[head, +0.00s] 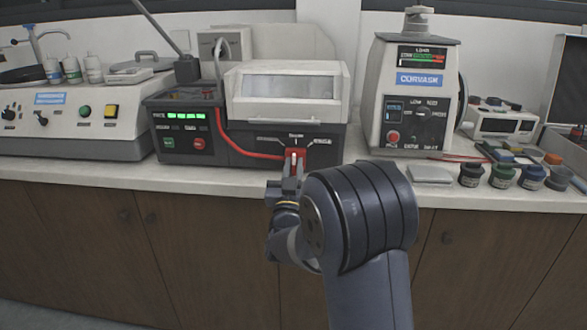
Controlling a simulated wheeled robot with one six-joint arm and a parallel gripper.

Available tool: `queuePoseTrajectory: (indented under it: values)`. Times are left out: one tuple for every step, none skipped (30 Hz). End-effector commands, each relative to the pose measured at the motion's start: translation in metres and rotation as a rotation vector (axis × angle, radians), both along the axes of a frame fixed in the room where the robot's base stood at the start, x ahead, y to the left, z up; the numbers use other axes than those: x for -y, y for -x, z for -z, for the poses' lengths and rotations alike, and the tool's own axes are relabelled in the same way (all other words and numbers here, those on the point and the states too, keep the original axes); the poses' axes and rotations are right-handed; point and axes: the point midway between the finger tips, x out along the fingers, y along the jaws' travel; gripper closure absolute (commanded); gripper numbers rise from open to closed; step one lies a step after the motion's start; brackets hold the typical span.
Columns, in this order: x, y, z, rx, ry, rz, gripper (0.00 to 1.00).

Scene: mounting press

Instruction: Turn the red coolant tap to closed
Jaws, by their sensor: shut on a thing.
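The red coolant tap (301,155) is on the front of the dark-based cutting machine (235,145), at the end of a red hose (235,148). My gripper (293,172) is at the tap and shut on it, seen from behind. Its fingers hide part of the tap. A pale strip shows upright in the middle of the red part. Small labels stand above and to either side of the tap, too small to read surely. My arm hides the cabinet front below and to the right.
A mounting press (412,95) stands to the right, with several dark jars (502,176) and a flat pale pad (428,174) near the bench edge. A grinder-like machine (75,120) with several bottles stands to the left. The floor area before the cabinets (90,240) is clear.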

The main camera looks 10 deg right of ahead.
Motion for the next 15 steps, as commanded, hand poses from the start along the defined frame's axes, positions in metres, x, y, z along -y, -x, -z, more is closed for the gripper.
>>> queuePoseTrajectory:
  values:
    - [0.0000,0.0002,0.0002,-0.001,0.002,0.000,1.00]
    - [0.0001,0.0001,0.0003,-0.002,0.005,0.000,1.00]
    - [0.0001,0.0002,0.0004,-0.003,0.009,0.000,1.00]
    - [0.0001,0.0002,0.0006,-0.005,0.014,0.000,1.00]
    - [0.0001,0.0002,0.0007,-0.007,0.021,-0.001,1.00]
    - [0.0000,0.0002,0.0008,-0.011,0.032,-0.001,1.00]
    - [0.0001,0.0003,0.0011,-0.013,0.044,-0.001,1.00]
    - [0.0002,0.0003,0.0012,-0.017,0.055,0.000,1.00]
    - [0.0003,0.0004,0.0015,-0.023,0.073,0.000,1.00]
    - [0.0003,0.0005,0.0018,-0.028,0.090,0.000,1.00]
    - [0.0003,0.0004,0.0022,-0.034,0.106,0.000,1.00]
    - [0.0007,0.0004,0.0024,-0.043,0.133,0.000,1.00]
    - [0.0008,0.0006,0.0021,-0.048,0.153,0.000,1.00]
    - [0.0010,0.0006,0.0022,-0.055,0.175,0.001,1.00]
    - [0.0009,0.0006,0.0025,-0.066,0.205,0.000,1.00]
